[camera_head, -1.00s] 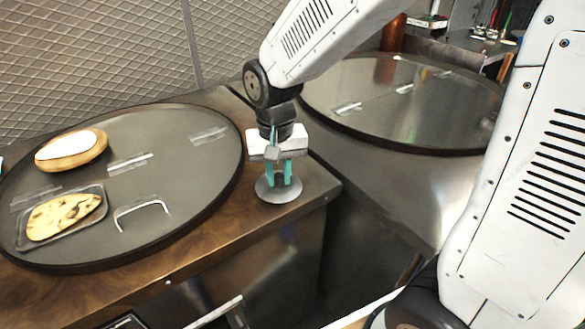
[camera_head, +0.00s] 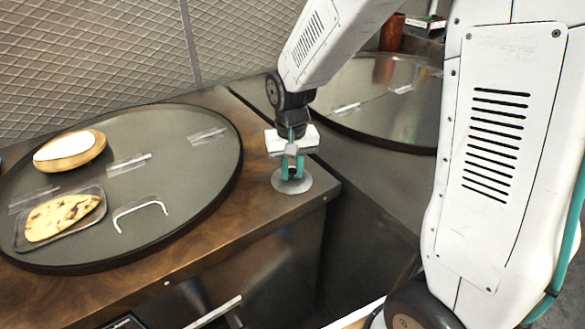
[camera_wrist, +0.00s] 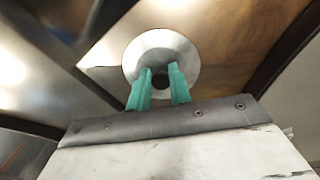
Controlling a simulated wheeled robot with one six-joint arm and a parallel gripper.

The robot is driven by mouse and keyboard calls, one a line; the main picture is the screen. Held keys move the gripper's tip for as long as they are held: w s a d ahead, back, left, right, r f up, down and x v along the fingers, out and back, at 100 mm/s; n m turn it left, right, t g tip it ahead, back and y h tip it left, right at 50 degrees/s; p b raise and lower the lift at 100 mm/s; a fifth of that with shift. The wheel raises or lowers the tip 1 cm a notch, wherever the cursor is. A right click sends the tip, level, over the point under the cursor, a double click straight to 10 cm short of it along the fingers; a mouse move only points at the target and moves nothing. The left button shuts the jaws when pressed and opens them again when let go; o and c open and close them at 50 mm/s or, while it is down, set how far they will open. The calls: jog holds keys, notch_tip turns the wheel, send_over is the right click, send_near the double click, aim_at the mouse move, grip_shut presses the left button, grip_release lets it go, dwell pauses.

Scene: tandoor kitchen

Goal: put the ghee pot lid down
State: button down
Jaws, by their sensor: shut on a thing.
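The ghee pot lid is a small round grey metal disc (camera_head: 292,182) with a dark knob at its middle. It is at the right front corner of the wooden counter in the head view. My gripper (camera_head: 292,170) points down over it, with its teal fingers shut on the knob. The wrist view shows the lid (camera_wrist: 186,56) beyond the fingertips of my gripper (camera_wrist: 160,80). I cannot tell whether the lid touches the counter or hangs just above it. The ghee pot is not visible.
A large round dark lid (camera_head: 190,165) covers much of the wooden counter (camera_head: 235,215). On it are a wooden board with a white pad (camera_head: 70,147), flatbread on a clear tray (camera_head: 62,216) and a white handle (camera_head: 140,210). A second round cover (camera_head: 390,115) is behind right.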

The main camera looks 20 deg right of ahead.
aim_at(291, 171)
jog(key=shift+f, duration=0.15)
jog(key=c, duration=1.3)
grip_release()
notch_tip(291, 171, up, 12)
jog(key=s+d+r, duration=0.1)
jog(key=s, duration=0.7)
jog(key=s+d+r+n+t, duration=0.1)
jog(key=s, duration=0.7)
jog(key=s+d+r+n, duration=0.1)
jog(key=s, duration=0.6)
jog(key=shift+s+d+r, duration=0.1)
jog(key=shift+s+r, duration=0.25)
jog(key=shift+s, duration=0.05)
